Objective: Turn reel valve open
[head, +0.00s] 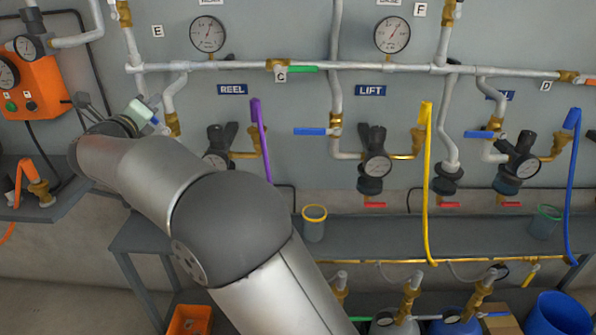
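The blue sign reading REEL (232,89) is on the wall at upper left. Left of it a grey pipe (171,98) drops to a brass valve body (173,124). My gripper (122,108) is just left of that brass body, with my arm reaching up from the bottom. A pale green-white piece shows at the gripper, with a small bluish bit beside it. I cannot tell whether that bit is the reel valve's handle. The handle is otherwise hidden by my gripper. I cannot tell whether the fingers are open, shut or touching it.
The LIFT valve's blue handle (311,131) points left, level. Another blue handle (479,134) is farther right. A regulator (219,146) and a purple hose (260,139) are right of my gripper. An orange box (36,87) is at left. A grey shelf (385,235) runs below.

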